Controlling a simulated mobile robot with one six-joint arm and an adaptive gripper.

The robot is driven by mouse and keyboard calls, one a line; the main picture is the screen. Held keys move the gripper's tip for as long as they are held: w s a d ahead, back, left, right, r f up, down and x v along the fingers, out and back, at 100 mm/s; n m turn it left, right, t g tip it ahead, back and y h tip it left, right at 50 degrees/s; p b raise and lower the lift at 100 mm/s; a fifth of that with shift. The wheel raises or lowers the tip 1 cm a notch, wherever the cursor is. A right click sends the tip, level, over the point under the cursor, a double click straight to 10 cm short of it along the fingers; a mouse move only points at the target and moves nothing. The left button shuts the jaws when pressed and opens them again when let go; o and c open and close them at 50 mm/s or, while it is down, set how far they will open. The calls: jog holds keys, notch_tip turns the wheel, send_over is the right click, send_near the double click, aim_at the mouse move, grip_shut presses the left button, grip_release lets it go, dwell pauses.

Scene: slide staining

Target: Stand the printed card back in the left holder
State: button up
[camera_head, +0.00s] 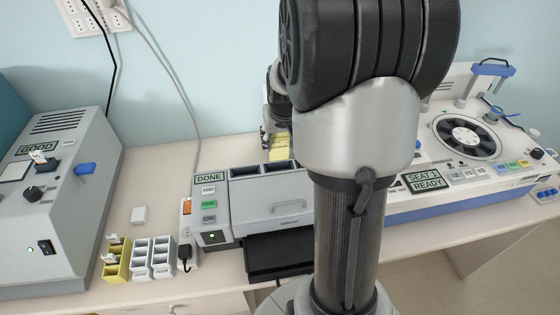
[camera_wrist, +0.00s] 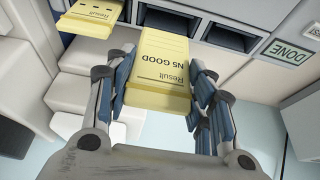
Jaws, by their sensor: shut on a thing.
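My gripper (camera_wrist: 160,90) is shut on a thick yellow printed card (camera_wrist: 163,50) reading "Result" and "NS GOOD", upside down in the wrist view. The card lies between the blue-padded fingers. In the head view, the gripper (camera_head: 270,138) is partly hidden behind my arm, with yellow (camera_head: 280,148) showing at its tips above the back of the grey machine. Another yellow piece marked "Result" (camera_wrist: 88,20) is at the upper left of the wrist view. Two dark open slots (camera_wrist: 235,38) lie past the held card. I cannot tell which part is the left holder.
The grey machine (camera_head: 270,205) has a "DONE" display (camera_head: 209,178). At left are a machine showing "GOOD" (camera_head: 38,150), a yellow rack (camera_head: 117,262) and white racks (camera_head: 140,262). At right is a round-rotor machine (camera_head: 465,140). Some bare bench shows at left front.

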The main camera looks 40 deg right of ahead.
aim_at(279, 156)
notch_tip(279, 156, down, 3)
jog(key=shift+w+a+f, duration=0.1)
jog(key=shift+w+f, duration=0.05)
jog(key=shift+f+b, duration=0.6)
jog(key=shift+f, duration=1.5)
jog(key=shift+f+b, duration=0.25)
jog(key=shift+b, duration=0.05)
jog(key=o, duration=1.1)
jog(key=shift+r, duration=0.1)
jog(key=shift+r, duration=0.1)
